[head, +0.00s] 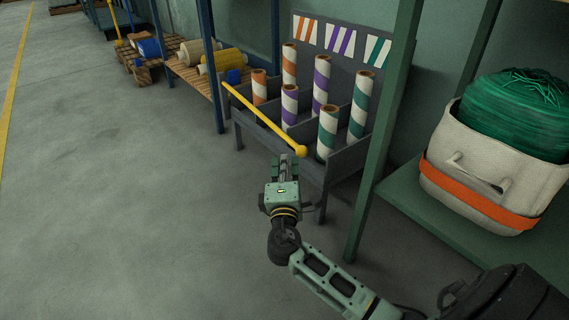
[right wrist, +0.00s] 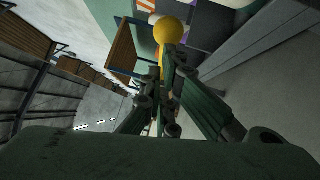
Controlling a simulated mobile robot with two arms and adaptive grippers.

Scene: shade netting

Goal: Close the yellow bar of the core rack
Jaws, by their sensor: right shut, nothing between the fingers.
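The core rack (head: 345,158) is a grey stand with compartments that hold striped cores in orange, purple and green. Its yellow bar (head: 262,117) runs along the front from the far left corner to a round yellow knob (head: 301,151) near the right front. My right gripper (head: 287,158) is shut and empty, with its fingertips just beside the knob. In the right wrist view the knob (right wrist: 171,31) lies just beyond the fingertips (right wrist: 168,62); whether they touch cannot be told. My left gripper is not in view.
A green shelf post (head: 378,130) stands right of the rack. A white bin (head: 480,180) with an orange band and green netting sits on the shelf there. Pallets with rolls (head: 205,65) stand at the back left. The floor (head: 110,190) on the left is clear.

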